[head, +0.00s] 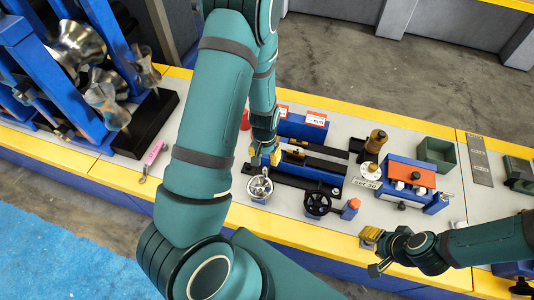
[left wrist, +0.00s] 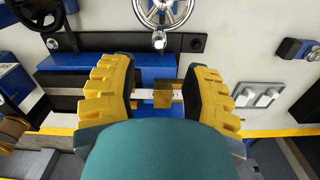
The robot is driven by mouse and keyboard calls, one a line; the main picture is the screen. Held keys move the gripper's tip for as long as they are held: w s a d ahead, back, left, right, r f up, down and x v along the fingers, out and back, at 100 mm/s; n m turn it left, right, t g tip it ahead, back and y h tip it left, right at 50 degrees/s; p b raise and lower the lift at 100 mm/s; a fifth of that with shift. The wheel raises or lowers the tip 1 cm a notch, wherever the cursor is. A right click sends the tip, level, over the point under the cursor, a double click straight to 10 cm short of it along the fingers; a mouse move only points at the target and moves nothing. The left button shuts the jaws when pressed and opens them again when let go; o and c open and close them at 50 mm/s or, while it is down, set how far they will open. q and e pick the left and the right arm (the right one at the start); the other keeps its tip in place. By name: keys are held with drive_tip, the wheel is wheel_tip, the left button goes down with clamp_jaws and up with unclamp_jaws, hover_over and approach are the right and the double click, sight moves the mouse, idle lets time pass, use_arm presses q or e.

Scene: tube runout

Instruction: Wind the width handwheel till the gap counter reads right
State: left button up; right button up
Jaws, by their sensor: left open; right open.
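A silver handwheel (head: 260,187) stands at the front of the bench in the head view; it also shows at the top of the left wrist view (left wrist: 165,10). A black handwheel (head: 317,203) stands to its right, and in the left wrist view it is at the top left (left wrist: 42,14). I cannot tell which is for width. A sign (head: 366,183) seems to read "SET 30". I make out no counter reading. My left gripper (head: 265,157) is open just behind the silver wheel, apart from it. My right gripper (head: 372,243) is open at the front yellow edge, right of the black wheel.
A blue box with a red-orange top (head: 409,176), a green bin (head: 437,153) and a brass-topped post (head: 376,141) stand to the right. A pink tool (head: 153,154) lies left. Blue roller frames (head: 50,75) fill the far left. My left arm hides the bench's middle left.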

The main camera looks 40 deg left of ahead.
sight(265, 168)
use_arm(q)
wheel_tip(265, 168, down, 10)
drive_tip(key=b, duration=0.6)
drive_tip(key=shift+r+b, duration=0.25)
drive_tip(key=shift+b, duration=0.05)
drive_tip(key=shift+r, duration=0.2)
drive_tip(key=shift+o, duration=0.2)
drive_tip(key=shift+f, duration=0.1)
clamp_jaws()
